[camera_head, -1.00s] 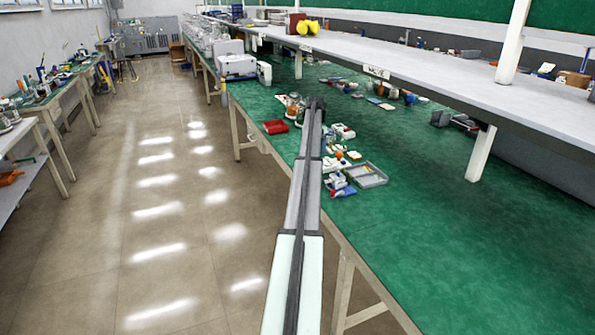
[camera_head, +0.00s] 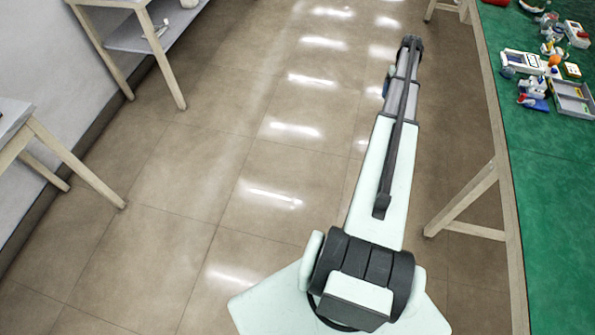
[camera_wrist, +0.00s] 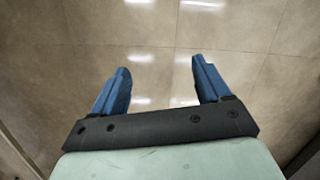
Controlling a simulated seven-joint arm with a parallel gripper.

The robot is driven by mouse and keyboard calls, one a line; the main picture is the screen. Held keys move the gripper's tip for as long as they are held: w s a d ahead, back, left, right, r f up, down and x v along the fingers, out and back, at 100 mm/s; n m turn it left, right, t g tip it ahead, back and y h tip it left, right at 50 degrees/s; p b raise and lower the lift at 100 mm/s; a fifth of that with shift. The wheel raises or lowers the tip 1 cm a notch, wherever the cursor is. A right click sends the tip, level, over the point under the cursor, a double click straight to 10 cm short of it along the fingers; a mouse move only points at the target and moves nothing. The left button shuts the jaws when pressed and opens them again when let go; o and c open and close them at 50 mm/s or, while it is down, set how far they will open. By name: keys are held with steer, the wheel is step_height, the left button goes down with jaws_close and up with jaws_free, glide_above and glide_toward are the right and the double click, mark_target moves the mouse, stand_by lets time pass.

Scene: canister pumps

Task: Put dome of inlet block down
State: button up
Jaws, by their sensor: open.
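My gripper (camera_wrist: 160,80) shows in the wrist view with its two blue fingers spread wide apart. Nothing is between them, and only the tiled floor shows beyond. In the head view my arm reaches out over the aisle floor, to the left of the green bench. The gripper's fingers cannot be made out in the head view. I cannot pick out the inlet block or its dome in either view; the small parts on the bench are too small to tell apart.
A green-topped bench (camera_head: 555,200) runs along the right, with a grey tray (camera_head: 572,97) and a white case (camera_head: 523,63) among several small items near its edge. Its front area is bare. Tables with wooden legs (camera_head: 75,165) stand at the left. The aisle floor (camera_head: 190,200) between is clear.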

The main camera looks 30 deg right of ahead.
steer(key=s+a+f+n+g, duration=0.1)
steer(key=a+f, duration=0.5)
steer(key=a, duration=0.7)
steer(key=s+a+f+n+g, duration=0.1)
steer(key=a+f, duration=0.5)
steer(key=a, duration=0.7)
steer(key=s+a+f+n+g, duration=0.15)
steer(key=a+f, duration=0.45)
steer(key=a, duration=0.7)
steer(key=s+a+f, duration=0.4)
steer(key=s+a, duration=0.7)
steer(key=a, duration=0.4)
steer(key=s+a+n+g, duration=0.1)
steer(key=s+a, duration=0.4)
steer(key=s, duration=0.3)
steer(key=s+a+n+g+h, duration=0.1)
steer(key=s+a+n, duration=0.1)
steer(key=s+a, duration=0.3)
steer(key=s, duration=0.4)
steer(key=shift+a+h, duration=0.3)
